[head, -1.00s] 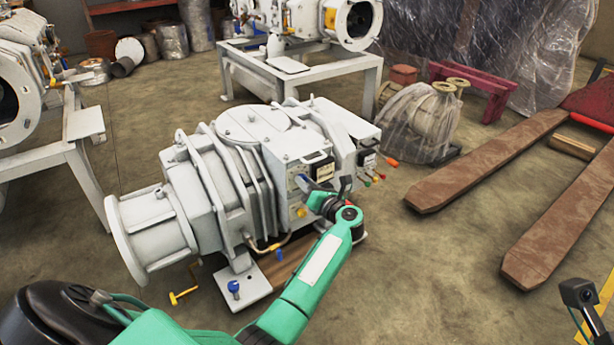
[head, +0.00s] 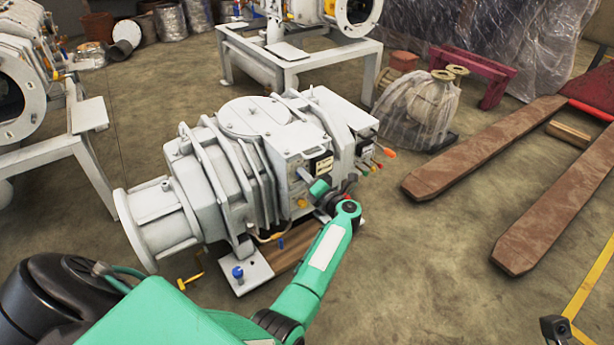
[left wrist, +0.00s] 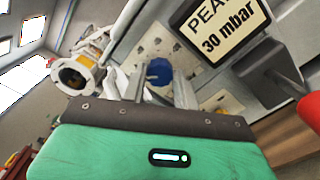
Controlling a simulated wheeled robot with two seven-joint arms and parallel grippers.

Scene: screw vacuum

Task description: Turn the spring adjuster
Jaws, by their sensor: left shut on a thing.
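The grey vacuum pump (head: 205,185) stands on the floor mid-left in the head view. My left gripper (head: 304,176) reaches its front panel, below a dark label plate. In the left wrist view a round blue knob (left wrist: 158,70), which looks like the spring adjuster, sits between the fingers of my left gripper (left wrist: 160,84). The fingers are closed on the knob, in front of a pale plate. The knob is hidden by my wrist in the head view. My right gripper is not in view; only a dark part of my right arm shows at the bottom right.
A "30 mbar" label (left wrist: 228,38) and a red-tipped lever (left wrist: 309,112) are close to the right of the gripper. Coloured levers (head: 377,165) stick out at the pump's right end. Brown pallet-truck forks (head: 485,150) lie right.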

